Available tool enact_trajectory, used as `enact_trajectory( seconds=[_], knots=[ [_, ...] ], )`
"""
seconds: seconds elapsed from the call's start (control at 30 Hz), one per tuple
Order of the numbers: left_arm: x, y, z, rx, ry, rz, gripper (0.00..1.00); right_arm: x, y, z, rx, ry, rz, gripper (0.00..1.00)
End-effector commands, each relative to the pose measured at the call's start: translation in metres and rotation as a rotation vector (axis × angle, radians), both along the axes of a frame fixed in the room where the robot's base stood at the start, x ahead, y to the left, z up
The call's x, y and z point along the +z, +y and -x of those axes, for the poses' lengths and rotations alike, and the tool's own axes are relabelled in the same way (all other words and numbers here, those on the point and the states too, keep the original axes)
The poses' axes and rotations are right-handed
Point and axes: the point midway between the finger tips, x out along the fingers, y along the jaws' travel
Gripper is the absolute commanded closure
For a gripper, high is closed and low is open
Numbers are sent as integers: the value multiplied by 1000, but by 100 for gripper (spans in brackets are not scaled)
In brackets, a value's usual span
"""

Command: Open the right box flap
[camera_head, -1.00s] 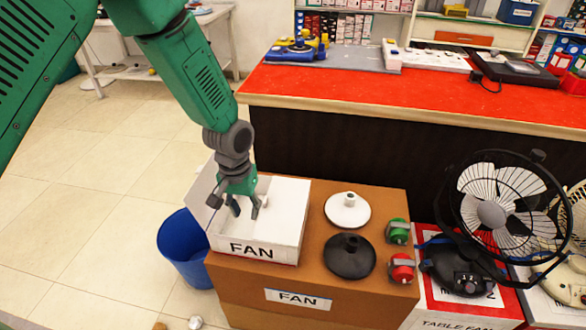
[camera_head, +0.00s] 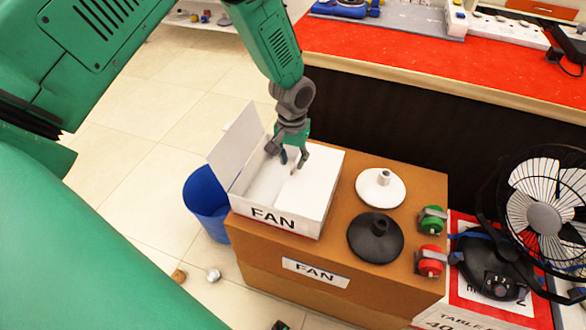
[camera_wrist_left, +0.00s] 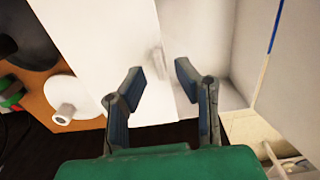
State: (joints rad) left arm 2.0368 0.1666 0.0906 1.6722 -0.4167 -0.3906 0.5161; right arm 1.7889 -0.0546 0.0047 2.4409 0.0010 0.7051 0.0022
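A white box (camera_head: 273,216) marked FAN sits on a brown carton. Its left flap (camera_head: 236,146) stands up and leans outward. Its right flap (camera_head: 311,190) lies flat over the right half, and the left half is open. In the left wrist view the right flap (camera_wrist_left: 95,45) is the wide white panel at left, with a pale raised piece near its edge. My left gripper (camera_head: 291,165) is over the box, near the right flap's inner edge. Its fingers are apart and empty, as the wrist view also shows (camera_wrist_left: 159,75). Whether they touch the flap is unclear. My right gripper is not seen.
On the brown carton (camera_head: 262,246) right of the box are a white disc base (camera_head: 392,192), a black disc base (camera_head: 372,244), a green knob and a red knob. A blue bin (camera_head: 205,212) stands at left. A red-topped counter (camera_head: 420,62) runs behind. A fan stands at right.

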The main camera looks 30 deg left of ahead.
Motion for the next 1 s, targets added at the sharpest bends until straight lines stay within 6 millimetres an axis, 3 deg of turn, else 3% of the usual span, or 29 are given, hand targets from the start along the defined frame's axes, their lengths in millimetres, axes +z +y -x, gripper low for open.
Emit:
enact_trajectory(
  seconds=[0.2,0.57,0.63,0.67,1.0],
  knots=[
    [-25,0,0,-1,0,-1,72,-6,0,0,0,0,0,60],
    [-28,0,0,-1,0,0,72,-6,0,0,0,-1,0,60],
    [-29,0,0,-1,0,0,97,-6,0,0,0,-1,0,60],
    [-29,0,0,-1,0,0,100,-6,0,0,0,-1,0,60],
    [-27,0,-3,-2,4,-17,100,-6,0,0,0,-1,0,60]
  ],
)
